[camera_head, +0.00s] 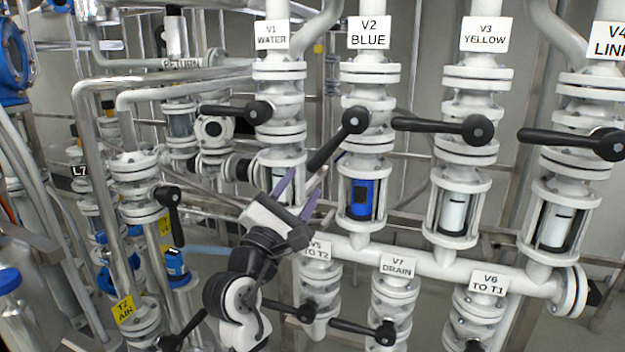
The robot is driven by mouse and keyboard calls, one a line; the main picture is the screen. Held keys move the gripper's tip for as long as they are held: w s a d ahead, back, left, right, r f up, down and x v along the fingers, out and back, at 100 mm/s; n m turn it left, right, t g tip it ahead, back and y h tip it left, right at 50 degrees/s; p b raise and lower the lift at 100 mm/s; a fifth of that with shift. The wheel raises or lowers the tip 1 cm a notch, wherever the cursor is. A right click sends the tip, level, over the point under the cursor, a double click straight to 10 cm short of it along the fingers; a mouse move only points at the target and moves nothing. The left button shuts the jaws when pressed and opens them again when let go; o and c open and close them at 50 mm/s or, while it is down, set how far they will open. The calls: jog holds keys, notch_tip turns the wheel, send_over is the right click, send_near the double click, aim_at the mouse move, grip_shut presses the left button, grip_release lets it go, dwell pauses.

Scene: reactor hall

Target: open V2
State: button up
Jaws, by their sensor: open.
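The V2 valve's black lever (336,138) slants down to the left from its round hub, about halfway between level and hanging. The V2 BLUE sign (369,33) is above it, and a sight glass with blue inside (361,198) is below it. My gripper (307,178) points up at the lower left of V2, with its two purple fingers apart. The lever's free end appears between or just at the fingertips. I cannot tell whether they touch it.
The V1 lever (228,111), V3 lever (430,125) and V4 lever (560,138) lie about level, pointing left. Below a white header pipe (440,268) are V5 (318,250), V7 (397,266) and V6 (487,284). Pipes crowd the left side.

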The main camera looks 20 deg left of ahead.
jog(key=shift+v, duration=1.55)
